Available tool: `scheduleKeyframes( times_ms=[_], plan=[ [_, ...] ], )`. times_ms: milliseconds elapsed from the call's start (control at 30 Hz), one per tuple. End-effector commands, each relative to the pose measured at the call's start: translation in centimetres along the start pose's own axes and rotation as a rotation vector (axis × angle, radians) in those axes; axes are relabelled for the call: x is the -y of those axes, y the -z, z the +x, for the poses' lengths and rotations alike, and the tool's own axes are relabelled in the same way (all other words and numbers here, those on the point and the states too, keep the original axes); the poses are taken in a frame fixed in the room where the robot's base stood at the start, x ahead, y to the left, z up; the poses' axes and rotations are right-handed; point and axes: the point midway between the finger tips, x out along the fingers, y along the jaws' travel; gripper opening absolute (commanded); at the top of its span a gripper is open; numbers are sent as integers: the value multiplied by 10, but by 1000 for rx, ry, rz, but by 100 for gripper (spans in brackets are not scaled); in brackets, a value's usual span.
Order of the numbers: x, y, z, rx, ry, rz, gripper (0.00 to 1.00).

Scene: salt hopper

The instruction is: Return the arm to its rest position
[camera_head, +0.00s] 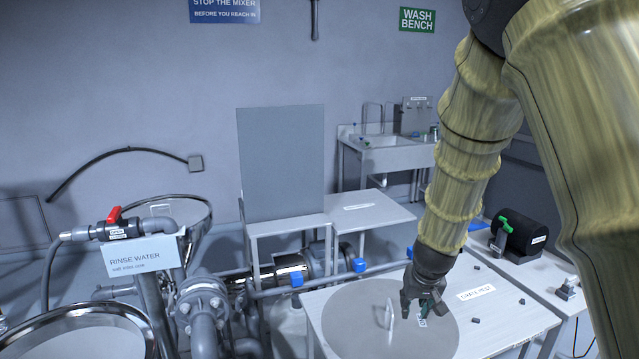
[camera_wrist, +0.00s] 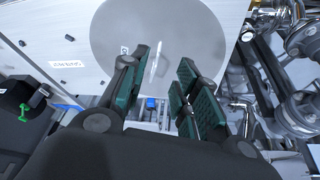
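My gripper (camera_head: 424,302) hangs over the round grey plate (camera_head: 360,330) on the white table, at the end of my yellowish arm. In the wrist view my gripper (camera_wrist: 165,92) is open, its two green-padded fingers spread apart with nothing held. A thin pale upright handle (camera_head: 390,313) stands on the plate just left of my gripper; in the wrist view the handle (camera_wrist: 154,66) shows beyond the gap between the fingers. It looks apart from the pads, though the exact height between is hard to tell.
The white table (camera_head: 500,318) carries a label and several small dark pegs. A black cylinder with a green handle (camera_head: 506,228) stands at the right. A grey upright panel (camera_head: 282,160), pipes with a red-handled valve (camera_head: 115,216) and a steel funnel rim (camera_head: 140,315) fill the left.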

Motion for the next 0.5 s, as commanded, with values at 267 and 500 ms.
scheduleKeyframes(
  times_ms=[267, 500],
  plan=[
    [-12, -43, 39, 47, -34, 2, 31],
    [-21, -103, 85, 104, -71, -9, 31]
  ],
)
